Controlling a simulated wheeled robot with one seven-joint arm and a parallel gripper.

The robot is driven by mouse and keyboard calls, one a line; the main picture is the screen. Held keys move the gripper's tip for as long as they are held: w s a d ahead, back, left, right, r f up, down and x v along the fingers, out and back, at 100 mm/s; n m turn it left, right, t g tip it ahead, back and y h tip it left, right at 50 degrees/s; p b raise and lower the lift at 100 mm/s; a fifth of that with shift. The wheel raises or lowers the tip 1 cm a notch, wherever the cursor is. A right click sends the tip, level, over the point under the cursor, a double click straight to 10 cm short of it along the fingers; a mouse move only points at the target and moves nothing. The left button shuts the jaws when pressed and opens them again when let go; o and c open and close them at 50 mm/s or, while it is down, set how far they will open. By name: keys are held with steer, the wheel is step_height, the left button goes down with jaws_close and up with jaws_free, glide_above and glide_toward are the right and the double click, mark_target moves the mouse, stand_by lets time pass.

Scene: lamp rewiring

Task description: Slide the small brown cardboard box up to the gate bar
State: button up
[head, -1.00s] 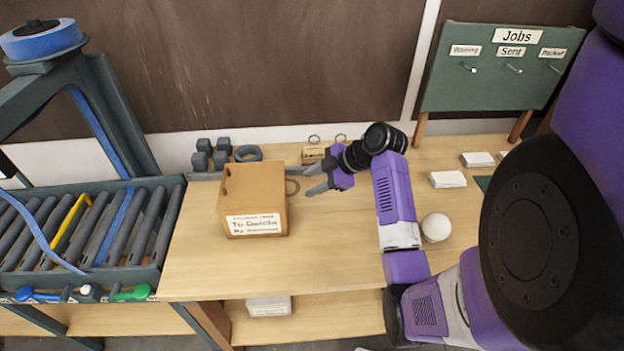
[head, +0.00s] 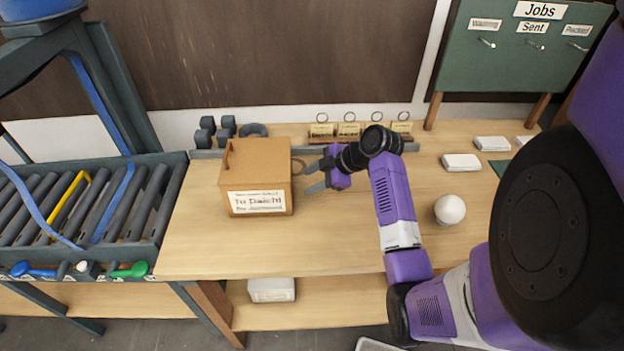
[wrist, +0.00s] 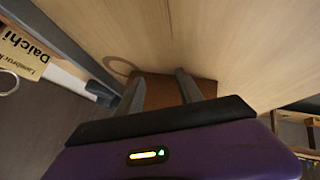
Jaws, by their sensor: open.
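The small brown cardboard box (head: 256,177) stands upright on the wooden bench, left of my gripper, with a white label reading "To Daichi" on its front. My gripper (head: 310,177) is open and empty just right of the box, fingers pointing at its right side, with a small gap in the head view. In the wrist view, the brown box (wrist: 165,84) shows between and beyond the two fingers (wrist: 160,88). A yellow bar (head: 70,207) lies across the conveyor rollers at the left; I cannot tell if it is the gate bar.
The roller conveyor (head: 150,215) adjoins the bench's left edge. Dark weights (head: 207,132) and a dark rail (head: 200,154) lie behind the box. A white ball (head: 449,209) sits right of my arm. The bench in front of the box is clear.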

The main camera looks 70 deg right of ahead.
steer(key=shift+w+a, duration=0.4)
steer(key=shift+w, duration=0.6)
steer(key=shift+w+a, duration=0.45)
steer(key=shift+w, duration=0.6)
steer(key=shift+w+a, duration=0.4)
steer(key=shift+w, duration=0.6)
steer(key=shift+w+a, duration=0.45)
steer(key=shift+w, duration=0.55)
steer(key=shift+w+a, duration=0.4)
steer(key=shift+w, duration=0.6)
steer(key=shift+w+a, duration=0.45)
steer(key=shift+w, duration=0.55)
steer(key=shift+w+a+b, duration=0.15)
steer(key=shift+w+a, duration=0.25)
steer(key=shift+w, duration=0.6)
steer(key=shift+w+a+b, duration=0.15)
steer(key=shift+w+a, duration=0.25)
steer(key=shift+w, duration=0.6)
steer(key=shift+w+a+b, duration=0.15)
steer(key=shift+w+a, duration=0.25)
steer(key=shift+w, duration=0.6)
steer(key=shift+w+a+b, duration=0.15)
steer(key=shift+w+a, duration=0.25)
steer(key=shift+w, duration=0.6)
steer(key=shift+w+a+b, duration=0.2)
steer(key=shift+w+a, duration=0.25)
steer(key=shift+w, duration=0.55)
steer(key=shift+w+a+b, duration=0.15)
steer(key=shift+w+a, duration=0.25)
steer(key=shift+w, duration=0.6)
